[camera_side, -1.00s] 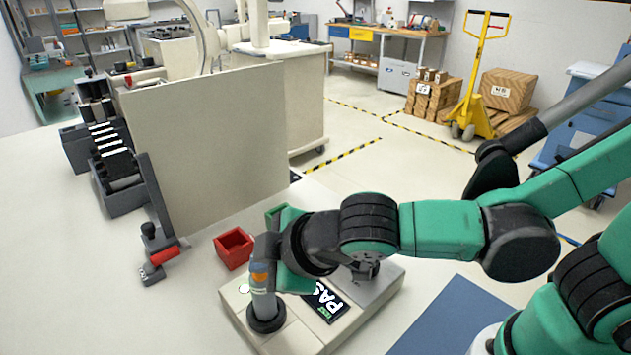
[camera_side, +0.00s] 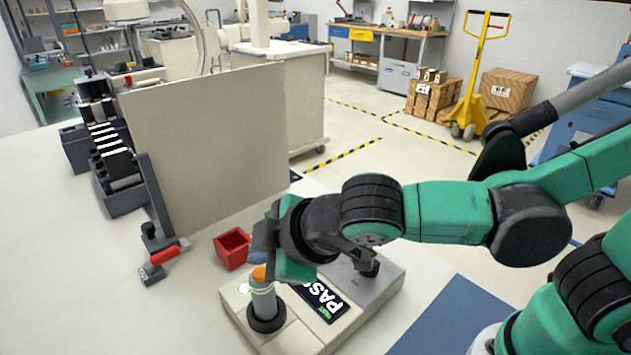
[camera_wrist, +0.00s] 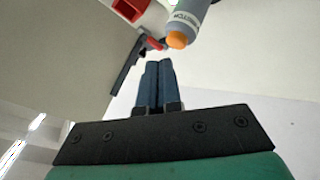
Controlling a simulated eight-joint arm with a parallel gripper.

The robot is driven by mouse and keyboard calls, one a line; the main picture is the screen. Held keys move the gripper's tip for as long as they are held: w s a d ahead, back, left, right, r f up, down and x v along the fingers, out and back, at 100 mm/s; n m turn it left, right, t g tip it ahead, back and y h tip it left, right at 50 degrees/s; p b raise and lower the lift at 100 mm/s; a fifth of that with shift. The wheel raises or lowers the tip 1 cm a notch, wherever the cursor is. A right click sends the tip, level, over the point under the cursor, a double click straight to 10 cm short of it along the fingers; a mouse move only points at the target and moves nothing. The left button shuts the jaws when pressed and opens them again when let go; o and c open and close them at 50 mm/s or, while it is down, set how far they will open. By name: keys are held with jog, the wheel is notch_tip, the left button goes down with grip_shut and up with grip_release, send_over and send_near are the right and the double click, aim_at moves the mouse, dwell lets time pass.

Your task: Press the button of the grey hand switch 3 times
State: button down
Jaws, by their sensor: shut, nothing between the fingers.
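The grey hand switch (camera_side: 263,301) stands upright in a black ring on a pale base unit (camera_side: 289,340). Its orange button (camera_side: 260,274) is on top. The switch also shows in the wrist view (camera_wrist: 192,18), with the orange button (camera_wrist: 177,40) just beyond and right of my fingertips. My gripper (camera_side: 264,236) is shut and empty, above the button and apart from it in the side view. The shut dark blue fingers (camera_wrist: 158,62) also show in the wrist view. The base unit carries a display (camera_side: 318,300) reading "PAS", partly hidden by my arm.
A red bin (camera_side: 232,250) stands behind the switch. An upright beige panel (camera_side: 205,150) stands behind. A blue mat (camera_side: 450,322) lies to the right. The white table is clear at the front left.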

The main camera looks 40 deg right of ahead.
jog(key=shift+r, duration=2.5)
jog(key=s+d+f+m+g+h, duration=0.1)
jog(key=d+f+m, duration=0.1)
jog(key=d+m, duration=0.3)
jog(key=s+d+f+m+g+h, duration=0.1)
jog(key=d+f+m, duration=0.2)
jog(key=d+m, duration=0.3)
jog(key=d, duration=0.5)
jog(key=shift+d, duration=0.4)
